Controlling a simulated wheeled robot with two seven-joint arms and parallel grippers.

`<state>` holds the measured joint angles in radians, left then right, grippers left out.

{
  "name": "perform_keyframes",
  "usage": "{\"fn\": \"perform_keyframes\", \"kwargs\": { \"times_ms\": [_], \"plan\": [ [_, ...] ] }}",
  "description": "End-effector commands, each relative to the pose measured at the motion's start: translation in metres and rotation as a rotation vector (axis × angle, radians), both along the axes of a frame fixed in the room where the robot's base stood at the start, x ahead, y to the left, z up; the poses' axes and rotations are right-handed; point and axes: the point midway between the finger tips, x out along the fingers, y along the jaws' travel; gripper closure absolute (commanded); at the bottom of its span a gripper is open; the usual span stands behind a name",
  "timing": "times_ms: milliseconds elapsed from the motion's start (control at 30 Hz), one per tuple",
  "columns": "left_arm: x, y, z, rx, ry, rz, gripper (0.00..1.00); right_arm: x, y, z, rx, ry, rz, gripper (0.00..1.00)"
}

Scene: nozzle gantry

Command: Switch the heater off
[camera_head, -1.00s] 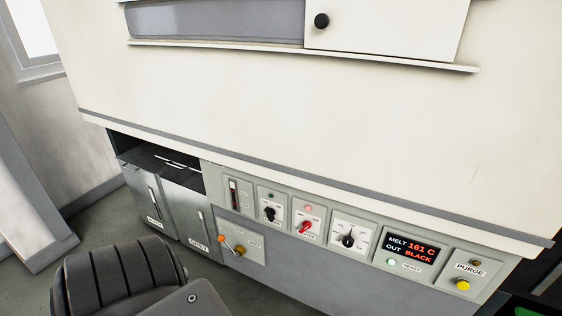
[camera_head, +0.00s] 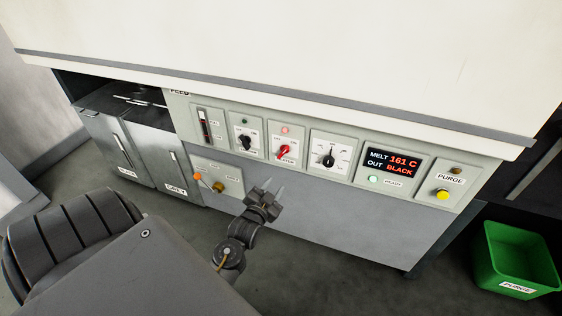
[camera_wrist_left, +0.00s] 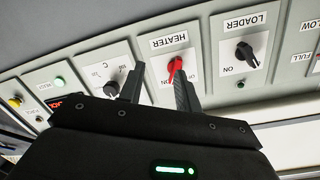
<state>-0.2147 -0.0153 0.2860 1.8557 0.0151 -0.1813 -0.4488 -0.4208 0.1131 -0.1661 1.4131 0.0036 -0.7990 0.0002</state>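The heater switch (camera_head: 283,152) is a red knob on a white plate in the grey control panel. A small red lamp (camera_head: 284,129) glows above it. In the left wrist view the red knob (camera_wrist_left: 174,66) shows close up, with HEATER lettering upside down. I cannot make out its exact setting. My left gripper (camera_head: 273,187) is open and empty, below and in front of the switch in the head view. In the wrist view its fingers (camera_wrist_left: 158,74) point at the panel, and one fingertip overlaps the knob. I cannot tell whether they touch. My right gripper is out of view.
The loader knob (camera_head: 243,141) and temperature dial (camera_head: 328,158) flank the switch. A display (camera_head: 392,163) reads MELT 161 C, OUT BLACK. A yellow purge button (camera_head: 443,195) is at right. An orange-tipped lever (camera_head: 206,180) sits lower left. A green bin (camera_head: 518,262) stands on the floor.

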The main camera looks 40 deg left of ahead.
Motion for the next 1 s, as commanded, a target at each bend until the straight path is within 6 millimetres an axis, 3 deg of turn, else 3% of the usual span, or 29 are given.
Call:
{"fn": "perform_keyframes", "kwargs": {
  "times_ms": [100,200,433,800,1000],
  "plan": [
    [-0.002,0.011,0.033,0.048,-0.073,0.026,0.66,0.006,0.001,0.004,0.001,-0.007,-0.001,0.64],
    [-0.003,0.014,0.045,0.063,-0.092,0.032,0.66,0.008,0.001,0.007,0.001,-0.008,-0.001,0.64],
    [0.009,0.018,0.046,0.064,-0.094,0.032,0.66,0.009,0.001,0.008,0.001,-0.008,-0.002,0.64],
    [0.071,0.040,0.045,0.061,-0.093,0.033,0.66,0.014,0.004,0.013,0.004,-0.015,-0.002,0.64],
    [0.093,0.047,0.045,0.062,-0.092,0.032,0.66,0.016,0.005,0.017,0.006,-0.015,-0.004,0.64]
  ]
}}
